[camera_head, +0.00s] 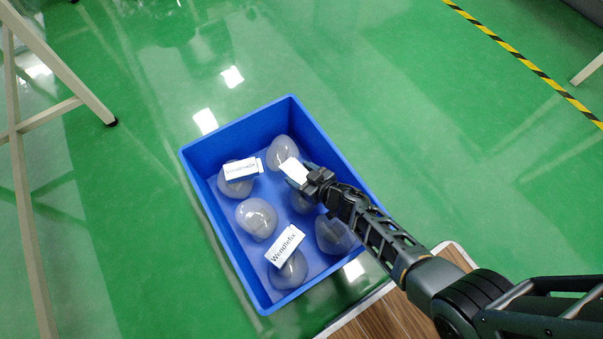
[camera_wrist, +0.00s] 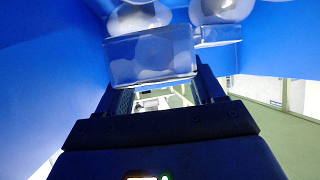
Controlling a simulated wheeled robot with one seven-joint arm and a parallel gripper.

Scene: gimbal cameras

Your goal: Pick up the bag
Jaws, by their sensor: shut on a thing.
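Several clear, rounded bags lie in a blue crate (camera_head: 203,160), some with white header labels; one bag (camera_head: 257,218) is near the crate's middle. My gripper (camera_head: 309,180) reaches in from the right, shut on the white header of a bag (camera_head: 293,170). In the wrist view, the held bag's header (camera_wrist: 150,55) sits between the fingers, with its clear round body above it. My gripper hides part of the bags beneath it, and I cannot tell in the head view which round body belongs to the held header.
Two other labels show in the crate, one reading "Wendlefix" (camera_head: 285,246). A wooden-topped surface (camera_head: 385,318) is at the lower right, close to the crate. Pale table legs (camera_head: 55,60) stand at the left. The green floor (camera_head: 420,130) beyond the crate is clear.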

